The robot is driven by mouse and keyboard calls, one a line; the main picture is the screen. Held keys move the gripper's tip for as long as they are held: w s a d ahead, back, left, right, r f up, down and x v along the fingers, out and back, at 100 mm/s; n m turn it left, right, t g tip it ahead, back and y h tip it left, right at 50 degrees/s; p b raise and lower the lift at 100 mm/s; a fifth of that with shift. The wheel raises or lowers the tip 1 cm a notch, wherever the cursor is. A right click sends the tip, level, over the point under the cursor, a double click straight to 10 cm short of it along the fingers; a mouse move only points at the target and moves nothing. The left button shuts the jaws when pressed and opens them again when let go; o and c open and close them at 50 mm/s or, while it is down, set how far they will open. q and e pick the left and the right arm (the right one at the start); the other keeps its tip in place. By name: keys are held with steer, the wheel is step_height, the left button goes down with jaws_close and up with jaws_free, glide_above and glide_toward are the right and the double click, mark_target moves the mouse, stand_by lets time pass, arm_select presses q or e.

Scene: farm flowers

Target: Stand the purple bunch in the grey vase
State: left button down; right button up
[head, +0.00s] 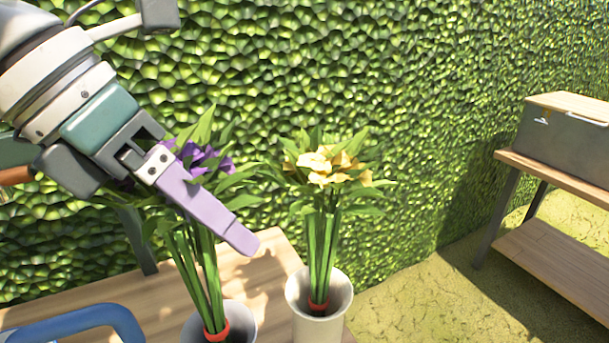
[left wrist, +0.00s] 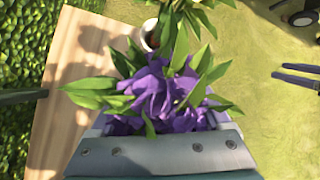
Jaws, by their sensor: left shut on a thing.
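The purple bunch (head: 197,262) has violet flowers, green leaves and long stems with a red band low down. It is nearly upright, tilted slightly left at the top. My left gripper (head: 225,222) is shut on it near the flowers; one lilac finger crosses in front. The flowers fill the middle of the left wrist view (left wrist: 165,95). The grey vase (head: 246,322) is at the bottom edge of the head view, partly cut off. The red band overlaps its mouth; the stem ends are hidden. Two slim dark fingers of my right gripper (left wrist: 295,74) appear apart.
A yellow bunch (head: 325,168) stands in a pale vase (head: 338,300) close to the right of the grey one. Both vases are on a wooden table (head: 150,290) beside a hedge. A blue handle (head: 85,320) is at lower left. A box (head: 565,135) sits on a shelf at right.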

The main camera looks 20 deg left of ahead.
mark_target(134, 190)
arm_select(q)
steer(key=shift+f, duration=0.45)
jaws_free()
steer(key=shift+r, duration=0.1)
steer(key=v, duration=0.7)
steer(key=shift+s+a, duration=0.1)
steer(key=shift+a, duration=0.05)
steer(key=shift+s+a+r+b, duration=0.15)
steer(key=shift+a+r+b, duration=0.25)
steer(key=shift+b, duration=0.8)
steer(key=shift+s+r+b, duration=0.3)
steer(key=shift+r+b, duration=0.05)
steer(key=shift+r, duration=0.4)
